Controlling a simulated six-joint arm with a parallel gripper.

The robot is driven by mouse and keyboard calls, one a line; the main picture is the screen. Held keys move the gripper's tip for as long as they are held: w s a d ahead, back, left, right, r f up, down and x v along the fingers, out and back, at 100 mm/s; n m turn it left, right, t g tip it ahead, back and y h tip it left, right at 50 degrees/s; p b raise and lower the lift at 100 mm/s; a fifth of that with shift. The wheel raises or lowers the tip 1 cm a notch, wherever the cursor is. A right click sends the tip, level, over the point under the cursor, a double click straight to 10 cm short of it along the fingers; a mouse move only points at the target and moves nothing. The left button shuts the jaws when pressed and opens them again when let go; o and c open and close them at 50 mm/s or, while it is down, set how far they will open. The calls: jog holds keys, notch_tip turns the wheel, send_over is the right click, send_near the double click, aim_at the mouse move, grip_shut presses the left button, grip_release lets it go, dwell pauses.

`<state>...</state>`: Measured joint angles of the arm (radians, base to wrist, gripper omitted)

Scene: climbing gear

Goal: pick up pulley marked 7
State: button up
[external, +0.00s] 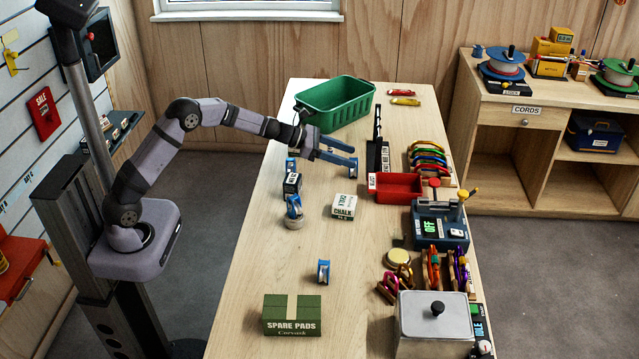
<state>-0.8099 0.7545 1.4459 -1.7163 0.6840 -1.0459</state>
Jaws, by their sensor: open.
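Several small blue pulleys are on the wooden table in the external view. One pulley (323,272) stands alone toward the front. Another blue pulley (294,208) is by the left edge, on or against a small round tan item. A third blue piece, probably a pulley (291,165), is farther back beside my wrist. No number is readable on any of them, so I cannot tell which is marked 7. My gripper (350,155) is open and empty, its blue fingers pointing right above the back half of the table.
A green basket (335,112) stands behind my gripper. A dark labelled block (292,185) and a chalk box (344,206) are in front of it. A red tray (398,188), carabiner racks and a metal box (433,322) line the right side. A spare pads box (292,315) is at front.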

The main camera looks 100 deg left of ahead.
jog(key=f, duration=0.1)
jog(key=w+f+p, duration=0.1)
jog(key=f, duration=0.1)
jog(key=shift+w+f, duration=0.15)
jog(key=shift+f, duration=0.05)
jog(key=shift+p+x, duration=0.5)
jog(key=shift+x, duration=0.35)
jog(key=c, duration=1.1)
